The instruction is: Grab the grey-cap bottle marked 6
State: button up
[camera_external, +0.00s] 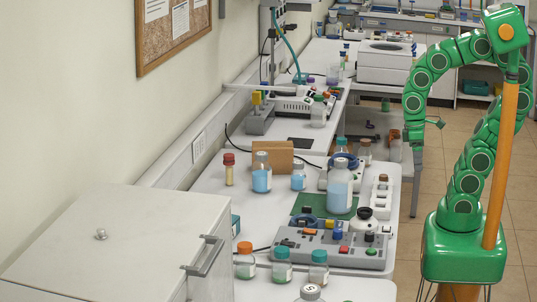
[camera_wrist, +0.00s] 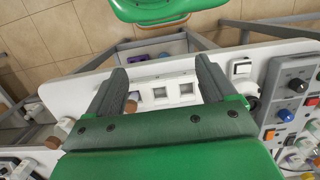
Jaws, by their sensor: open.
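Several grey-capped bottles stand on the bench in the external view: a large one with blue liquid (camera_external: 340,190), two smaller blue ones, (camera_external: 261,180) and (camera_external: 298,179), and one cut by the bottom edge (camera_external: 311,293). The front one bears a dark mark that I cannot read for certain; I cannot make out a 6 on any bottle. My gripper (camera_external: 417,160) points down at the bench's right edge, right of the bottles. In the wrist view my gripper (camera_wrist: 163,88) is open and empty, its fingers above a white socket strip.
A grey control panel (camera_external: 330,248) and a white socket strip (camera_external: 381,198) lie near the bottles. Orange- and teal-capped bottles, (camera_external: 245,262) and (camera_external: 318,268), stand in front. A white cabinet (camera_external: 120,245) fills the lower left. Open floor lies right of the bench.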

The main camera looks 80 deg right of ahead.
notch_tip(320, 180, up, 5)
jog(key=w+a+r+n+g+y, duration=0.1)
jog(key=w+a+n+y, duration=0.25)
jog(key=w+n, duration=0.4)
jog(key=w+a+r+n+y, duration=0.1)
jog(key=w+a+n+y, duration=0.1)
jog(key=w+n+y, duration=0.5)
jog(key=w+d+f+n+t+y, duration=0.2)
jog(key=w+d+n+t+y, duration=0.15)
jog(key=w+d, duration=0.6)
send_near(340, 168)
notch_tip(340, 168, down, 3)
jog(key=w+a, duration=0.1)
jog(key=a, duration=0.1)
jog(key=shift+g+y, duration=0.3)
jog(key=shift+g, duration=0.05)
jog(key=shift+s+r+x, duration=0.1)
jog(key=shift+r+x, duration=0.05)
jog(key=shift+x, duration=1)
jog(key=shift+s+r+x, duration=0.1)
jog(key=shift+r+x, duration=0.05)
jog(key=shift+x, duration=1.05)
jog(key=shift+s+r+x, duration=0.1)
jog(key=shift+r+x, duration=0.05)
jog(key=shift+x, duration=1)
jog(key=shift+a, duration=0.1)
